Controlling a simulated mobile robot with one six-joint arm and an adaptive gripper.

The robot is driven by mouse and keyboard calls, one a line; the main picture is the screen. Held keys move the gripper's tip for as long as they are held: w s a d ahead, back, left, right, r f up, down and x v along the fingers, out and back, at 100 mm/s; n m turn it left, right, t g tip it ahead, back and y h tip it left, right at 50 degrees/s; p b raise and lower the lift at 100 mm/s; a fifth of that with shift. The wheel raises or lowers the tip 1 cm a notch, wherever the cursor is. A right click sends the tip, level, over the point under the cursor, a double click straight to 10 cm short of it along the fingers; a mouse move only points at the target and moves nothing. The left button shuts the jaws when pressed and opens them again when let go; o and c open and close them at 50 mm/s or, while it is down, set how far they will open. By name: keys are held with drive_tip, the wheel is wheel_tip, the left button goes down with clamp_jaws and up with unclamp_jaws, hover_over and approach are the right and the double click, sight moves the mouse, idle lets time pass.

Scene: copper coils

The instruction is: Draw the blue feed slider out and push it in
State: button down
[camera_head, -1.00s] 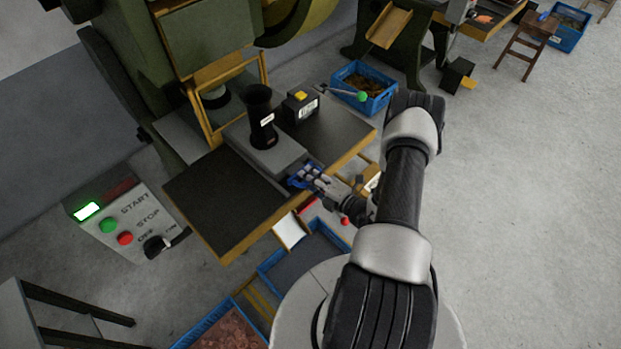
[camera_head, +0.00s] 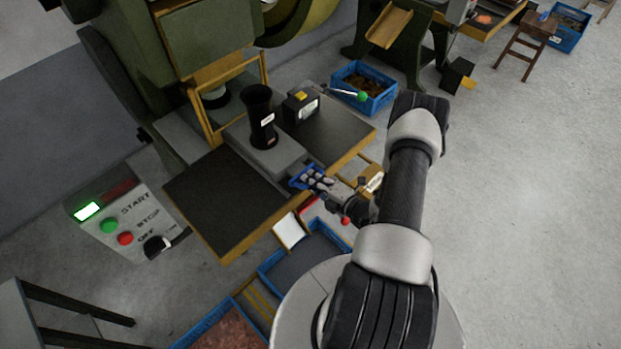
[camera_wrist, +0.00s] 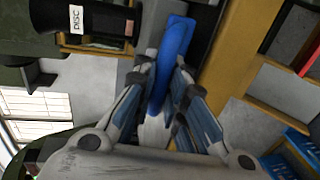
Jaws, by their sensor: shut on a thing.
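The blue feed slider (camera_head: 299,181) shows at the front edge of the press table, beside the grey block (camera_head: 270,150) that carries a black cylinder. In the wrist view the blue slider part (camera_wrist: 170,70) runs between my fingers. My gripper (camera_head: 316,181) is shut on the slider; it also shows in the wrist view (camera_wrist: 165,105), with a finger on each side of the blue part. My fingers hide part of the slider in the head view.
The black cylinder (camera_head: 261,118) and a black box with a yellow top (camera_head: 300,105) stand on the table. A control panel (camera_head: 127,222) is at the left. A green-knobbed lever (camera_head: 361,96) sticks out at the right. Blue bins stand below the table.

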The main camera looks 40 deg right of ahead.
drive_tip(key=f+v, duration=0.1)
drive_tip(key=v, duration=0.6)
drive_tip(key=shift+s+f, duration=0.3)
drive_tip(key=shift+s, duration=0.05)
drive_tip(key=c, duration=1.9)
unclamp_jaws()
drive_tip(key=shift+s+d, duration=0.1)
drive_tip(key=shift+s, duration=0.1)
drive_tip(key=o, duration=0.3)
drive_tip(key=shift+w, duration=0.1)
drive_tip(key=v, duration=1.2)
drive_tip(key=shift+c, duration=0.4)
